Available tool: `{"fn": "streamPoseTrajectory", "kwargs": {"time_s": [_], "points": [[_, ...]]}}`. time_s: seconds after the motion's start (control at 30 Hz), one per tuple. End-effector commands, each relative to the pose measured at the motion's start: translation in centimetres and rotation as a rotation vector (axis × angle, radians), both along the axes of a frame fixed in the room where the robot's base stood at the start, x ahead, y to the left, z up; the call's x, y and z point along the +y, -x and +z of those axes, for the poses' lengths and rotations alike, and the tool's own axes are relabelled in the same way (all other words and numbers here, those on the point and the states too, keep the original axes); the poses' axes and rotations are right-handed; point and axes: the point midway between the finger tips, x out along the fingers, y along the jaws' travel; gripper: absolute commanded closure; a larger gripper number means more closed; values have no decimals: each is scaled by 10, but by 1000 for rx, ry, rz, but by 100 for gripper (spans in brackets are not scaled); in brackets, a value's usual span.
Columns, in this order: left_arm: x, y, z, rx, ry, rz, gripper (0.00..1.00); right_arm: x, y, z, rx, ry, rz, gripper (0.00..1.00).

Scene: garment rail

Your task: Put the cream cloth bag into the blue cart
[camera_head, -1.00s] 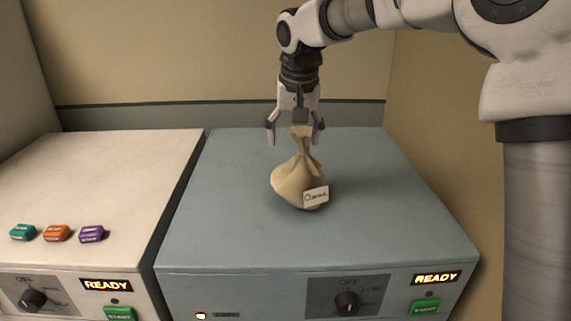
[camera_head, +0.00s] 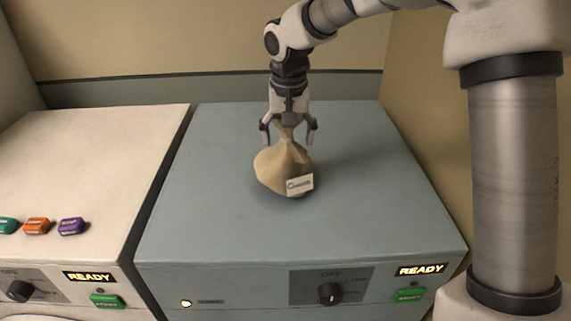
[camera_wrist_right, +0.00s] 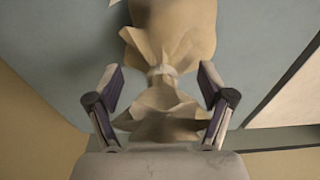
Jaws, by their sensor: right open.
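The cream cloth bag (camera_head: 280,168) sits on top of the blue-grey machine, with a white tag on its front and a tied neck pointing up. My right gripper (camera_head: 288,138) is above it, pointing down, with its open fingers on either side of the bag's neck. In the right wrist view the bag (camera_wrist_right: 172,32) has its gathered neck between the two spread fingers of the gripper (camera_wrist_right: 160,105), with gaps on both sides. My left gripper is not in view. No blue cart is visible.
The blue-grey machine (camera_head: 370,200) has a flat, otherwise clear top. A white machine (camera_head: 90,150) stands to its left, with a narrow gap between. Orange (camera_head: 37,226), purple (camera_head: 72,226) and teal (camera_head: 6,225) small blocks lie on it. Walls close the back and right.

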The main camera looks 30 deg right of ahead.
Motion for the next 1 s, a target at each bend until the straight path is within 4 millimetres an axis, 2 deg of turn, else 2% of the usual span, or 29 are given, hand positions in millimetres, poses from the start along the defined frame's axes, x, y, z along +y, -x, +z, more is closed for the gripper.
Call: {"fn": "streamPoseTrajectory", "kwargs": {"time_s": [0.1, 0.13, 0.27, 0.3, 0.33, 0.37, 0.8, 1.0], "points": [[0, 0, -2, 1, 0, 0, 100, 0, 1, -3, 5, 1, 1, 22], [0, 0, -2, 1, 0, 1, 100, 0, 1, -3, 5, 1, 1, 25], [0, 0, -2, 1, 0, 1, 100, 0, 1, -3, 5, 1, 1, 71], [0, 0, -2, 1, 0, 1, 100, 0, 1, -2, 4, 1, 1, 85], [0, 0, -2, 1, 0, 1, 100, 0, 1, -2, 4, 1, 1, 96], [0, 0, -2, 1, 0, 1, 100, 0, 1, -2, 4, 1, 1, 100], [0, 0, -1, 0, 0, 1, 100, 0, 1, 0, 2, 1, 1, 100], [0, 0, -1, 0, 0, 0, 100, 3, 2, 9, 1, 2, 3, 100]]}}
